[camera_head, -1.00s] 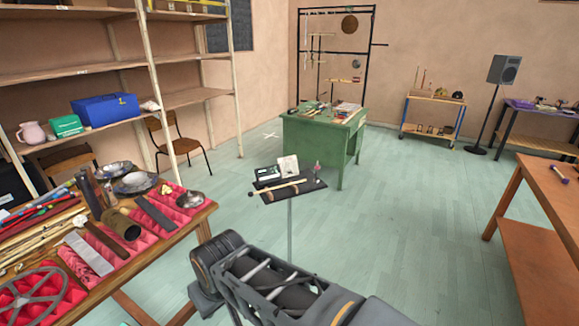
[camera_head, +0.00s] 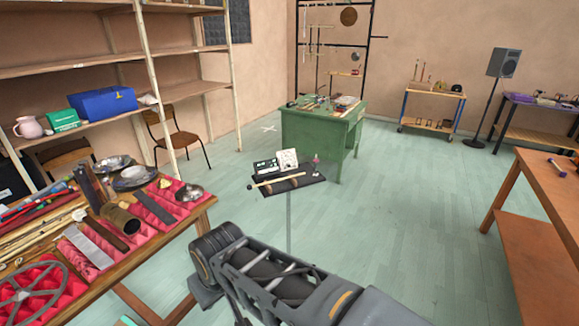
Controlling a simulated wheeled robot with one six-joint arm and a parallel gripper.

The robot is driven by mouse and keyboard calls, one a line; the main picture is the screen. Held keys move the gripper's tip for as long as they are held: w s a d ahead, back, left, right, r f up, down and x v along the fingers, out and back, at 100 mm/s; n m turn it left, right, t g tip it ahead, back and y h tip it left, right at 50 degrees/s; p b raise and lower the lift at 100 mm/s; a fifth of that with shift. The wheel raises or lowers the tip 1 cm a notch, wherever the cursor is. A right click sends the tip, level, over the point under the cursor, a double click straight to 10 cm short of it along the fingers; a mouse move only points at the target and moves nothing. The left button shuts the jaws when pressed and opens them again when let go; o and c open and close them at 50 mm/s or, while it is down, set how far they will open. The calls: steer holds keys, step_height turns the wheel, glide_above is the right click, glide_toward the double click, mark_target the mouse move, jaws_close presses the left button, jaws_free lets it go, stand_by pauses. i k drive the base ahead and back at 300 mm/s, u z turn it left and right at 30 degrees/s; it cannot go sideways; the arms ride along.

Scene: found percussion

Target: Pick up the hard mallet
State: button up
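A stick with a pale wooden shaft and a small dark head, which looks like a mallet (camera_head: 277,180), lies across a small black tray (camera_head: 311,181) on a thin stand, ahead of my arm. Another mallet-like tool with a purple handle (camera_head: 558,168) lies on the orange-brown table at the right. I cannot tell from the picture which is the hard mallet. My arm reaches in from the bottom, in front of the stand. My gripper's fingers do not show.
The left table (camera_head: 190,222) bears red padding, metal bowls, bars, sticks and a wheel-shaped ring. A green desk (camera_head: 318,133) stands behind the tray. The orange-brown table (camera_head: 548,185) is at the right. Green floor (camera_head: 420,210) between the tray and that table is clear.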

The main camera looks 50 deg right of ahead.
mark_target(248, 187)
steer(key=u, duration=0.2)
steer(key=i, duration=1.2)
steer(key=z, duration=1.05)
steer(key=i, duration=0.7)
steer(key=z, duration=0.75)
